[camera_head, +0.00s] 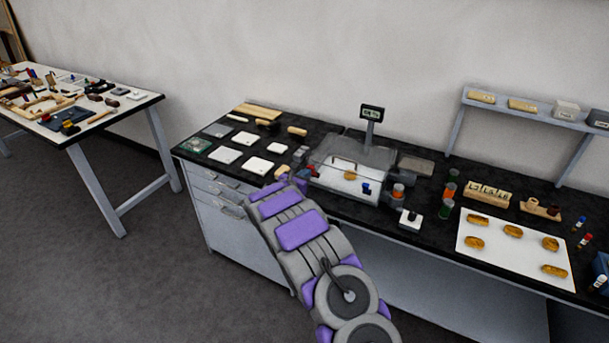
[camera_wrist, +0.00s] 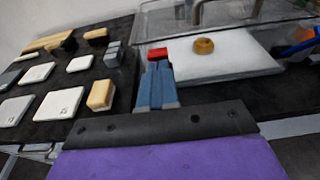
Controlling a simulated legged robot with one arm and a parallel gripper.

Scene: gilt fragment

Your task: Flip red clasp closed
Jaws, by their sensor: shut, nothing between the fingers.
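The red clasp (camera_wrist: 158,54) shows in the wrist view as a small red block at the left front corner of a clear case. Whether it is up or down is unclear. My gripper (camera_wrist: 158,66) is shut and empty, its blue-grey fingertips right below the clasp in the picture; I cannot tell whether they touch it. The clear case (camera_head: 352,158) stands on the black bench in the head view. My arm partly hides the case's left front in the head view.
White tiles (camera_wrist: 37,73), a wooden block (camera_wrist: 101,95) and small grey blocks (camera_wrist: 114,54) lie left of my gripper. A display post (camera_head: 371,125) stands behind the case.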

